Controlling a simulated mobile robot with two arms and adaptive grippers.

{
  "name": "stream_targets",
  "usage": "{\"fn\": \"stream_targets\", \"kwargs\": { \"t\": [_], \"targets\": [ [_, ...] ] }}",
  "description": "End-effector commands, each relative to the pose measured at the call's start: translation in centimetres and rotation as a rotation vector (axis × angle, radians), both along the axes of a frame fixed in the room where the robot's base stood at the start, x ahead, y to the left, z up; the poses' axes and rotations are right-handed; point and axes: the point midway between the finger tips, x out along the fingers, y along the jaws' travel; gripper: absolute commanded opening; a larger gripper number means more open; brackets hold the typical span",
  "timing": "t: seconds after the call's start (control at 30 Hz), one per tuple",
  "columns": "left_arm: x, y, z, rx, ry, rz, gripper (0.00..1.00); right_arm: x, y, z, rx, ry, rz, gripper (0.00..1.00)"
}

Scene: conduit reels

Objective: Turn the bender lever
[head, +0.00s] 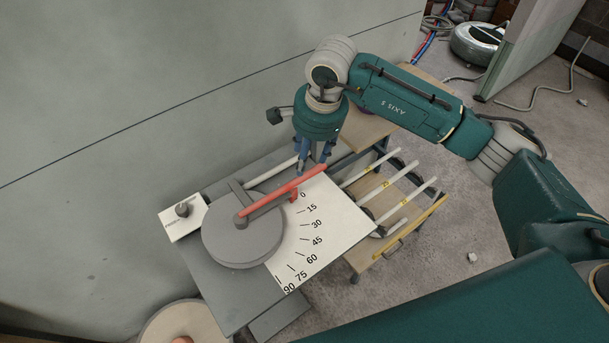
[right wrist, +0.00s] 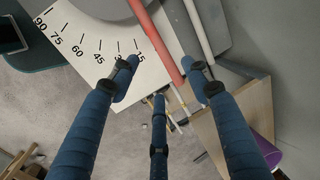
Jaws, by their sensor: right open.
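The bender's red lever (head: 282,196) reaches from the hub of the round grey disc (head: 245,240) up to the right, its pointer by the 0 mark of the white angle scale (head: 325,235). My right gripper (head: 312,162) points down at the lever's outer end, fingers spread and empty. In the right wrist view, the lever (right wrist: 162,42) runs between the spread blue fingers (right wrist: 160,72), closer to the right one. I cannot tell whether any finger touches it. My left gripper is not in view.
A pale conduit (head: 270,170) lies behind the lever. A cart with pale tubes (head: 378,188) and a yellow bar (head: 400,237) stands to the right. A wall (head: 130,90) rises behind the bender. A purple item (right wrist: 264,150) shows at lower right in the wrist view.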

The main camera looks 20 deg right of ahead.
Motion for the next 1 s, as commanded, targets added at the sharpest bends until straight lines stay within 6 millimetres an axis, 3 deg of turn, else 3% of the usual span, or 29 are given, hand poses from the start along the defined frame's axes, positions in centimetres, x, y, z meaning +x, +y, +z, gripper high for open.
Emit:
{"fn": "stream_targets", "kwargs": {
  "t": [0.17,0.6,0.8,1.0],
  "targets": [
    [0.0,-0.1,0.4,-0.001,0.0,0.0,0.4,0.3,-0.5,-1.3,-0.021,0.004,-0.003,0.47],
    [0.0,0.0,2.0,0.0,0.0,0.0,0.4,1.7,0.1,-8.9,-0.018,0.003,-0.004,0.47],
    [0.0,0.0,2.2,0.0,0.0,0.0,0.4,2.0,0.3,-10.3,-0.017,0.0,-0.001,0.47],
    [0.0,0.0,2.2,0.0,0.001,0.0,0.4,2.0,0.3,-10.5,-0.017,-0.001,-0.001,0.47]
  ]
}}
